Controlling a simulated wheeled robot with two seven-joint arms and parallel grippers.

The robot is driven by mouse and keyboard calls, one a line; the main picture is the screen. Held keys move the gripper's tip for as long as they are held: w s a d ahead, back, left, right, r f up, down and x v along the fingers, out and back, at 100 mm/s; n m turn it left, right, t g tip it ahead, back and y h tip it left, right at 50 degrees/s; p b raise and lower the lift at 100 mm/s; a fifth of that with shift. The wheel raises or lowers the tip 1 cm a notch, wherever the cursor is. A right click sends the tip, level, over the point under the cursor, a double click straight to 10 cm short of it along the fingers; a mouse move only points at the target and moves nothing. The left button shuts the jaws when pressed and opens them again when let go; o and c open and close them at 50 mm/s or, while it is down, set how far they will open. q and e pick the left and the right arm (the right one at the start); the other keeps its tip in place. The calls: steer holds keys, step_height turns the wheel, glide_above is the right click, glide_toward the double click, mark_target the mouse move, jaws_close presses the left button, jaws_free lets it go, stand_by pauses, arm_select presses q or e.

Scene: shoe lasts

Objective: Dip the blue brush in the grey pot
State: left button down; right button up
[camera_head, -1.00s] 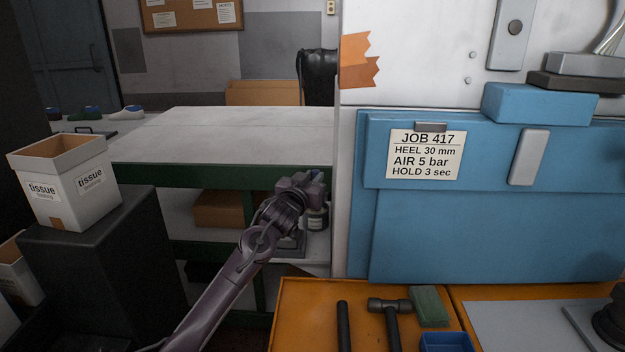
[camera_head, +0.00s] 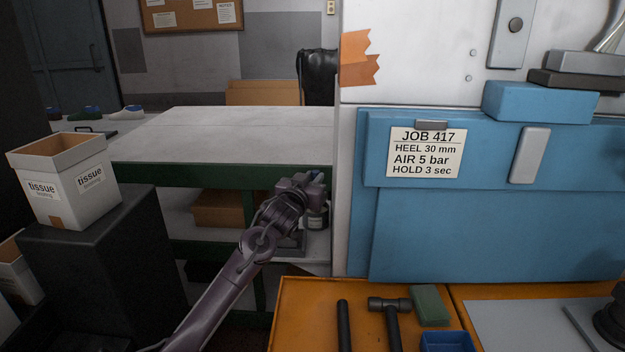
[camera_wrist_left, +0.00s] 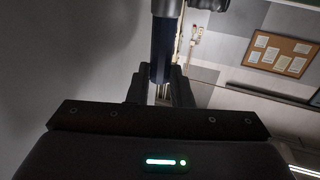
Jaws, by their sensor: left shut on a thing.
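My left gripper (camera_head: 314,179) is at the far end of my arm, in front of the green workbench's right end. In the left wrist view its two dark fingers (camera_wrist_left: 164,82) are shut on a dark blue handle (camera_wrist_left: 164,45), which I take as the blue brush. The handle runs up the picture to a grey metal part; I cannot make out bristles. In the head view only a small bluish bit shows at the gripper. A dark grey jar with a pale label (camera_head: 317,219) stands just below and behind the gripper, partly hidden; I cannot tell if it is the grey pot.
The workbench top (camera_head: 220,135) is bare. A blue machine panel (camera_head: 490,235) with a job card (camera_head: 427,153) rises close on the right. An orange bench (camera_head: 310,310) in front holds a hammer (camera_head: 390,306), a green block (camera_head: 429,305) and a blue tray (camera_head: 446,343). A tissue box (camera_head: 66,205) stands left.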

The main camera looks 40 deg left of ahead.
arm_select(q)
steer(key=shift+f, duration=0.5)
arm_select(e)
steer(key=shift+w+f, duration=0.15)
steer(key=shift+f, duration=0.05)
stand_by(0.5)
steer(key=shift+w+a, duration=0.1)
steer(key=shift+w, duration=0.05)
arm_select(q)
step_height(320, 180, up, 2)
steer(key=shift+r+p, duration=0.25)
steer(key=shift+p, duration=0.85)
steer(key=shift+r+p, duration=0.3)
steer(key=shift+r, duration=0.05)
step_height(320, 180, up, 4)
steer(key=p, duration=0.4)
arm_select(e)
step_height(320, 180, up, 6)
steer(key=s, duration=0.2)
steer(key=shift+d+r, duration=0.2)
